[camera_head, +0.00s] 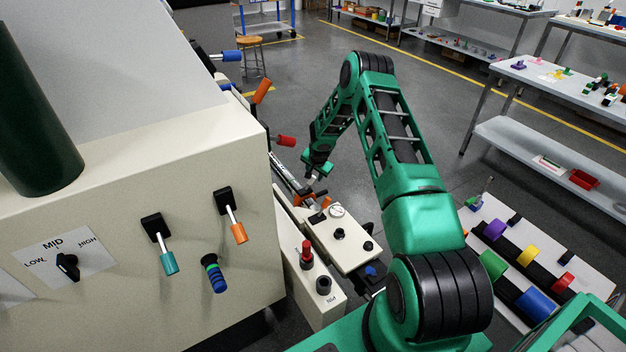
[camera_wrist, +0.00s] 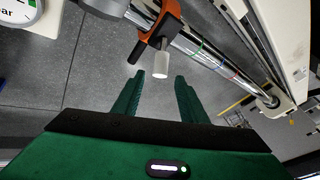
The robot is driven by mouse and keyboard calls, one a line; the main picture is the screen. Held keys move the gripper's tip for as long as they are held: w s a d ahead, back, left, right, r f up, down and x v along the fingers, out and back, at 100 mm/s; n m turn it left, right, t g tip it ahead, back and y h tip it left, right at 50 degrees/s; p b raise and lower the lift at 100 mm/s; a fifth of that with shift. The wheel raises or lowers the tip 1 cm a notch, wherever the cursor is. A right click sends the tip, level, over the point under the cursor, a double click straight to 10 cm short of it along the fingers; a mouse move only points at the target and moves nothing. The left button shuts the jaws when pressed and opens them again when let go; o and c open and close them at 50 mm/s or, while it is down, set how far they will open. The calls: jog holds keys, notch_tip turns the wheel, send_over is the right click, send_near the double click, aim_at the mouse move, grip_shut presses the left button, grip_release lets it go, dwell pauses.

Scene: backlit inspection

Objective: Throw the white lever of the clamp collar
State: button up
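The clamp collar (camera_wrist: 167,18) is orange and sits around a shiny bar (camera_wrist: 205,52) with coloured bands. Its white lever (camera_wrist: 160,65) is a short pale cylinder on a dark arm, pointing down in the wrist view. My gripper (camera_wrist: 160,80) is open and empty. Its two green fingers point at the lever, which shows between and just beyond the tips; I cannot tell whether they touch. In the head view my gripper (camera_head: 314,177) is above the orange collar (camera_head: 311,198), and the white lever is too small to make out there.
A cream machine housing (camera_head: 180,180) with other levers and a knob stands at left. A cream control box (camera_head: 340,235) with a gauge is below the collar. A gauge (camera_wrist: 18,10) shows at the wrist view's upper left. Open floor (camera_head: 300,75) lies behind.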

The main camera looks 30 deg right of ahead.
aim_at(314, 177)
jog(key=shift+x, duration=2.45)
grip_shut()
